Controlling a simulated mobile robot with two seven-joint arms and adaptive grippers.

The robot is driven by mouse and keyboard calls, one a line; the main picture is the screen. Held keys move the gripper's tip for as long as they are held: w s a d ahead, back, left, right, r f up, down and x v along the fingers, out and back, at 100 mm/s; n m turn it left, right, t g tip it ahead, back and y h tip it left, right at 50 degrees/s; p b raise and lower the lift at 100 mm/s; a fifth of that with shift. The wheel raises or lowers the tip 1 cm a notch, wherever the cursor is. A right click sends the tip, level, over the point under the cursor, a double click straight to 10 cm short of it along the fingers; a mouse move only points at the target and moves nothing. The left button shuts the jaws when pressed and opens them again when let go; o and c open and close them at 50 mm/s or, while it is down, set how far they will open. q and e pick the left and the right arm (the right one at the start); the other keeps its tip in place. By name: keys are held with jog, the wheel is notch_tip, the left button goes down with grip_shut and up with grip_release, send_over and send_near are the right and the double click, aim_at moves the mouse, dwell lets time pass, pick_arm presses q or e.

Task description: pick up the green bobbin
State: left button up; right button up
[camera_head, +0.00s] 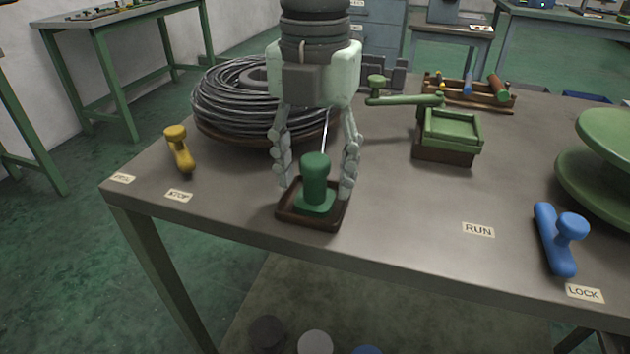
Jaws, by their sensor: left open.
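The green bobbin (315,180) stands upright in a small brown square tray (296,218) near the front edge of the table. My left gripper (315,190) reaches down over it from above and behind. Its two jointed fingers are spread, one on each side of the bobbin. The left finger hangs at the tray's left side and the right finger is close to the bobbin's right. A gap shows between each finger and the bobbin's upper part. My right gripper is not in view.
A wire coil (235,100) lies behind to the left. A green box with a crank (447,135) and a tool rack (470,92) stand behind right. Bare tabletop lies right of the tray.

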pick_arm(q)
jog(key=c, duration=1.2)
grip_shut()
jog(key=shift+r, duration=0.1)
